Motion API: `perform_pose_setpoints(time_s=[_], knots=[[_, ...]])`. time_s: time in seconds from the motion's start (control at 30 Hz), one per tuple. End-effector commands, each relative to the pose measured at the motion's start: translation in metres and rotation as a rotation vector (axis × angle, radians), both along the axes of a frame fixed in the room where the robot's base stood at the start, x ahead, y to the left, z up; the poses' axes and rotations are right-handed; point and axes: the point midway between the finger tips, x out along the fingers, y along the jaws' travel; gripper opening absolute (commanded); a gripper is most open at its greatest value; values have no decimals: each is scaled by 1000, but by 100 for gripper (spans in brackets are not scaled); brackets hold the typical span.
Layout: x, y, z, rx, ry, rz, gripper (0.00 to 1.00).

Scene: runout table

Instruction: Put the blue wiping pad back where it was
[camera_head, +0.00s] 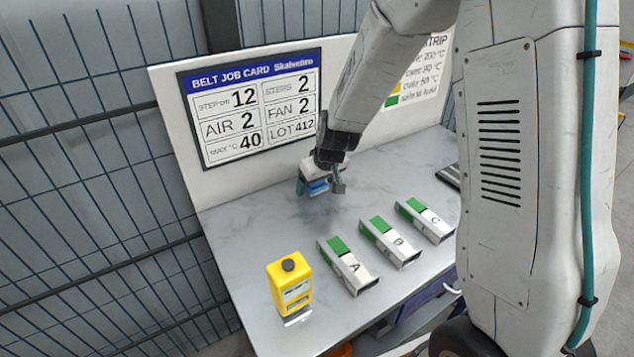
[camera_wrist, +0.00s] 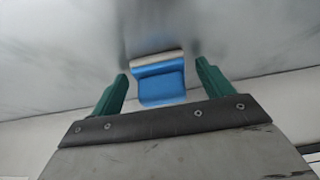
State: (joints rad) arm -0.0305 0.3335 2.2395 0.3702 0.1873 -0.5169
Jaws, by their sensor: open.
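The blue wiping pad (camera_wrist: 160,84) shows in the wrist view between my two green fingertips, with a pale grey strip along its top edge. My gripper (camera_wrist: 160,88) is open, with a gap visible on each side of the pad. In the head view the pad (camera_head: 316,186) is a small blue patch at my gripper (camera_head: 318,188), near the back of the grey table (camera_head: 250,235). My wrist hides part of it. I cannot tell whether the pad touches the tabletop.
A yellow bottle (camera_head: 290,283) with a dark cap stands at the front left. A job card (camera_head: 252,107) is on the back panel. The left tabletop is clear.

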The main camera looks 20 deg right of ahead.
Motion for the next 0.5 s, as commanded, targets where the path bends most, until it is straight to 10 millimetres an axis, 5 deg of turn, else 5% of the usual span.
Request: perform_pose_setpoints(time_s=[0.23, 0.5], knots=[[-5, -1, 16, 1, -3, 0, 79], [-25, -5, 68, 0, -6, 0, 79]])
